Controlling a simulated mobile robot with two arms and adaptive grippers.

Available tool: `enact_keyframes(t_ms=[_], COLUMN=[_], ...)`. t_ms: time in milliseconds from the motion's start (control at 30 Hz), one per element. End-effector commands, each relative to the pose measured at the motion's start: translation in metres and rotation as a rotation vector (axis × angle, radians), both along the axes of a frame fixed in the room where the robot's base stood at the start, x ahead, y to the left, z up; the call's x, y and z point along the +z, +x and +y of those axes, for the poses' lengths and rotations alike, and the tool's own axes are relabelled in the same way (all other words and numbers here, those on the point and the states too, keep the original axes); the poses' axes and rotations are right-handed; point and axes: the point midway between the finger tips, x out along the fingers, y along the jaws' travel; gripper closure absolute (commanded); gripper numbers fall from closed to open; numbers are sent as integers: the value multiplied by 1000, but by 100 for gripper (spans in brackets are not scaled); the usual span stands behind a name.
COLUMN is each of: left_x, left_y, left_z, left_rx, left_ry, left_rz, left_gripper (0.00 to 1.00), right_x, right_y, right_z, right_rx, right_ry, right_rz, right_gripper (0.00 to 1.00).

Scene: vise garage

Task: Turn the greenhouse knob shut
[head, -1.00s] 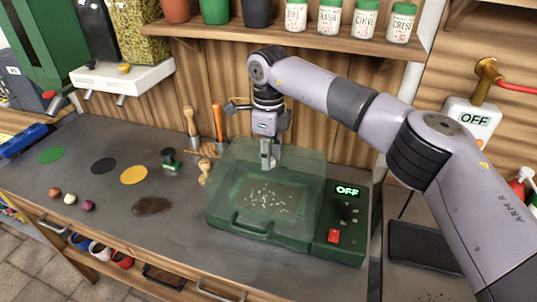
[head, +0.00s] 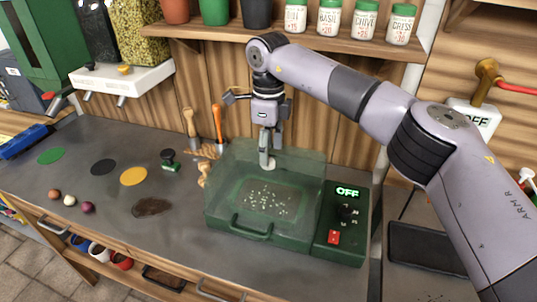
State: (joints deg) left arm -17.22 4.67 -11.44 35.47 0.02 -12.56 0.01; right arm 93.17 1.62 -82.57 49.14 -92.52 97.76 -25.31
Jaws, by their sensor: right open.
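The greenhouse (head: 265,225) is a dark green box with a clear lid, and small pale seeds lie inside it. On its right side is a control panel with a lit display (head: 347,191) reading OFF. The dark knob (head: 347,212) sits below the display, with a red switch (head: 334,237) under it. My right gripper (head: 267,163) points down over the back part of the greenhouse, left of the knob and apart from it. It is open and holds nothing. My left gripper is out of view.
A wooden shelf (head: 290,37) with pots and labelled jars runs above the greenhouse. Hand tools (head: 217,125) lean against the back wall. A dark tray (head: 425,246) is at right.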

Motion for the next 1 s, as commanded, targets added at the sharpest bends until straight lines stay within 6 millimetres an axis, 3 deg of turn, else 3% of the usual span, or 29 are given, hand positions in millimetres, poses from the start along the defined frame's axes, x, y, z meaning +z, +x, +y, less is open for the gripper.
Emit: enact_keyframes(t_ms=[200,400,867,1000], left_x=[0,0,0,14], left_y=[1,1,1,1], left_z=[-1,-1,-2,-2], left_rx=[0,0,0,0], left_ry=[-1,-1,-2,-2], left_rz=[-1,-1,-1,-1], left_gripper=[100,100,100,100], right_x=[50,81,92,106], right_y=[1,1,0,0], right_z=[1,1,0,0], right_rx=[-1,-2,0,0], right_ry=[1,0,0,0], right_rz=[-4,-2,-1,-1], right_gripper=[52,52,52,52])
